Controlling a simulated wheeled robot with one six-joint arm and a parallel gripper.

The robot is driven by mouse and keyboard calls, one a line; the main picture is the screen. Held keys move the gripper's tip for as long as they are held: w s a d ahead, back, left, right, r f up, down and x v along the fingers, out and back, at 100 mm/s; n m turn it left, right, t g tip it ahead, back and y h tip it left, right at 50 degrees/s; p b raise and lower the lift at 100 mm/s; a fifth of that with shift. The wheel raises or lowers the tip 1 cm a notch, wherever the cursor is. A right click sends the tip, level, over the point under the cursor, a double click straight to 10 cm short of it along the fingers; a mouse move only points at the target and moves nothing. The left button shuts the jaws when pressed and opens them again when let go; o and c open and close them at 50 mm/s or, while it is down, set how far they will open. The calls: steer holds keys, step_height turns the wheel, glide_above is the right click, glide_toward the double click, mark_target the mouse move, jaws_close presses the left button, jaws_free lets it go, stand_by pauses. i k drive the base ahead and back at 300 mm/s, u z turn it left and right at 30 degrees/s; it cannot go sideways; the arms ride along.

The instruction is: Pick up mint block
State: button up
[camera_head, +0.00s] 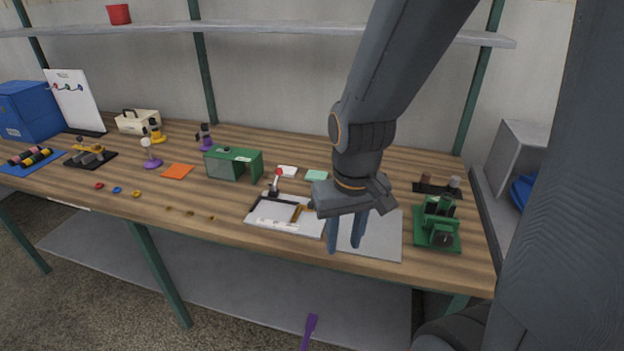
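A small mint block (316,175) lies flat on the wooden workbench, just right of a small white block. My gripper (345,248) is in front of it and to the right, pointing down over the grey sheet near the bench's front. Its two blue-grey fingers are spread apart with nothing visible between them.
The workbench (250,236) holds a white board with tools (285,222), a green box (233,163), a white block (287,171) and a green device (436,226). An orange square (178,171) lies further left. A shelf (270,28) spans above the back.

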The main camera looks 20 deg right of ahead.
mark_target(311, 174)
steer(key=u, duration=0.8)
steer(key=k, duration=1.05)
steer(key=u, duration=1.05)
steer(key=i, duration=1.5)
steer(key=z, duration=1.6)
steer(key=i, duration=0.85)
steer(key=z, duration=0.9)
